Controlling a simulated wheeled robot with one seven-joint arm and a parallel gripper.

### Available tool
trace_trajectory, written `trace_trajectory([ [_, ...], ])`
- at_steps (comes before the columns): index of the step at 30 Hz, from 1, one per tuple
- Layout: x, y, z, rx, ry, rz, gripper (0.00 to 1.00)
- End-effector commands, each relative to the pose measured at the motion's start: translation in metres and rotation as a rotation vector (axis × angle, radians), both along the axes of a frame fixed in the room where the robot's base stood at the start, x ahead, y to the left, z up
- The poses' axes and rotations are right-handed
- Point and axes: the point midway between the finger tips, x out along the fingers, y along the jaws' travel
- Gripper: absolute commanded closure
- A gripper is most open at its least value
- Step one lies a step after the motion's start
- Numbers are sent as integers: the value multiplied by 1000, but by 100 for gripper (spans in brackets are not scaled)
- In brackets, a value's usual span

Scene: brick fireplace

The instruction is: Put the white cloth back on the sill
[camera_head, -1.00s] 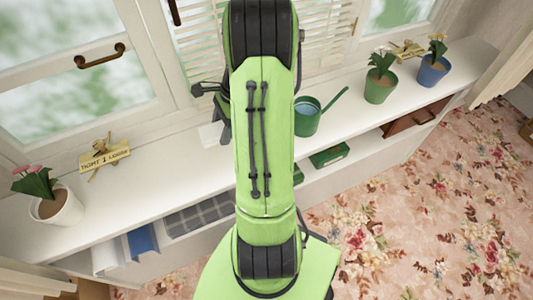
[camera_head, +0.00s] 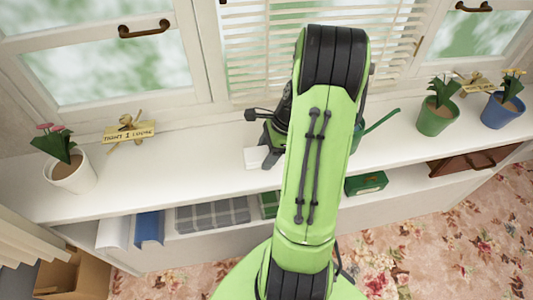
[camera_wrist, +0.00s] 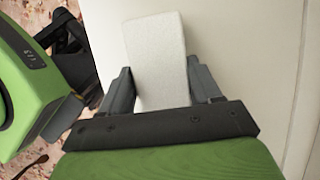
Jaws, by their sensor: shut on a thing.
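The white cloth (camera_wrist: 157,55) looks like a folded, slightly rough white slab in the wrist view. My gripper (camera_wrist: 161,84) is shut on it, one finger at each side. In the head view a white corner of the cloth (camera_head: 256,158) shows beside my gripper (camera_head: 270,157), over the white sill (camera_head: 200,160). My arm hides much of the gripper there. I cannot tell whether the cloth touches the sill or is held just above it.
A white flowerpot (camera_head: 72,175) and a small sign (camera_head: 129,131) stand on the sill's left part. Green (camera_head: 436,118) and blue (camera_head: 502,110) flowerpots stand at the right. A watering can spout (camera_head: 378,121) shows beside my arm. The sill between sign and gripper is clear.

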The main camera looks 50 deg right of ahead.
Motion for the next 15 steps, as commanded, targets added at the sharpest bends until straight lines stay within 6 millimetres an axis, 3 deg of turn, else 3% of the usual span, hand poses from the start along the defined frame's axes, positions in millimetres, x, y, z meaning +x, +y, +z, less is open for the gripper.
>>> trace_trajectory([
  [4, 0, 0, -3, 0, 0, 0, 65],
  [5, 0, 0, -3, 0, 0, 0, 34],
  [9, 0, 0, -2, 0, 0, 0, 12],
  [15, 0, 0, -2, 0, 0, 0, 11],
])
